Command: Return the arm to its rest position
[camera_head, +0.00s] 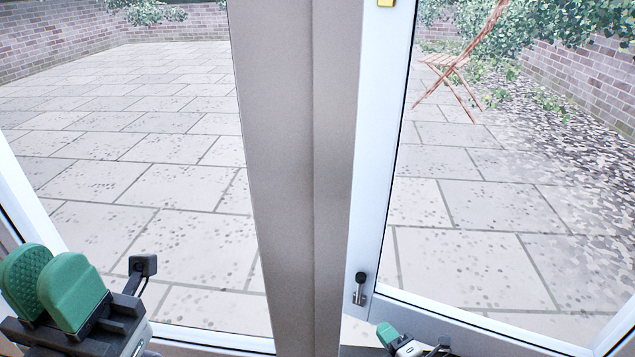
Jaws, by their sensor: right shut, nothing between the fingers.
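My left gripper (52,287) is at the lower left, in front of the glass, with two green finger pads pointing up. The pads look close together, but the angle hides whether there is a gap between them. My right gripper (386,333) shows only in part at the bottom edge, right of the middle. Its green fingertips are together with nothing between them. It is just below and right of the dark door handle (360,287), apart from it in the picture. Most of both arms is out of view.
A broad grey post (300,150) stands in the middle, beside a white-framed glass door (385,120). Another glazed pane (215,340) is at the left. Beyond lie a paved patio (150,190), a wooden folding chair (455,68), brick walls (590,85) and ivy.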

